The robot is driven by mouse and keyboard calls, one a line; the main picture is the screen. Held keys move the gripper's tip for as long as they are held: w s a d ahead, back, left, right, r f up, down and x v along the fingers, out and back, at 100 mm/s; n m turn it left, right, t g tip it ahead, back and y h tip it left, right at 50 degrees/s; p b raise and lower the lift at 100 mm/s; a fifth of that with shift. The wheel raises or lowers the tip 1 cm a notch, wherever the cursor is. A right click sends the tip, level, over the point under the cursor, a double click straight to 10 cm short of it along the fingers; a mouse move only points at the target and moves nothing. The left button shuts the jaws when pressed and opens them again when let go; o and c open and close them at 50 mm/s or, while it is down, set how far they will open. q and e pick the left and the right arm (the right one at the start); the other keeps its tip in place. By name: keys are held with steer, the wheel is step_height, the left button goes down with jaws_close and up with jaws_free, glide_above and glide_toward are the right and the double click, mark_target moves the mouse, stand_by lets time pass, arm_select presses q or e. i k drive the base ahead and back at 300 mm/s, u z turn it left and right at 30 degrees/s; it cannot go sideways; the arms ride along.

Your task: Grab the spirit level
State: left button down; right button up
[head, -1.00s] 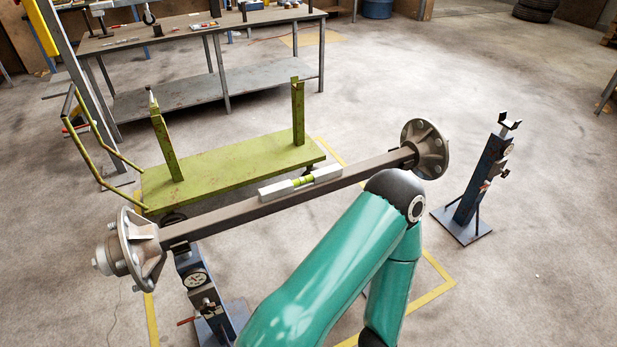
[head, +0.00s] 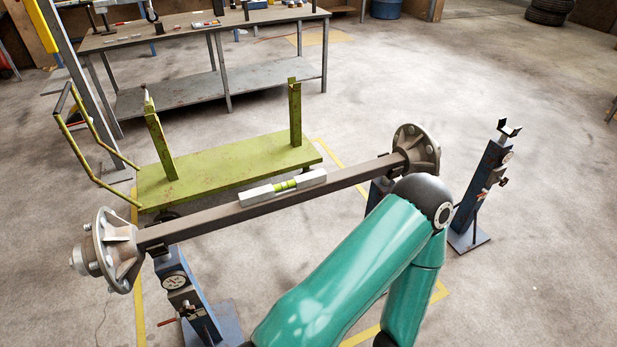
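The spirit level (head: 284,187) is a pale silver-white bar with a yellow-green vial section in its middle. It lies lengthwise on top of the dark square beam of the trailer axle (head: 215,216), near the middle of the beam. Nothing is gripping it. A teal arm of mine rises from the bottom of the view at the right, and its dark elbow joint is close in front of the axle's right end. Neither of my grippers shows in the head view.
Blue stands (head: 186,290) hold the axle, which has a hub (head: 106,250) at each end. A separate blue stand (head: 484,190) is at the right. Behind the axle is a green cart (head: 225,172) with upright posts. A workbench (head: 225,85) stands farther back. Open floor lies at right.

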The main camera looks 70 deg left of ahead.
mark_target(260, 194)
steer(key=z, duration=0.15)
steer(key=i, duration=1.4)
steer(key=u, duration=1.7)
steer(key=i, duration=0.15)
steer(key=u, duration=2.2)
steer(key=k, duration=0.55)
steer(key=u, duration=0.25)
steer(key=i, duration=1.6)
steer(key=z, duration=0.35)
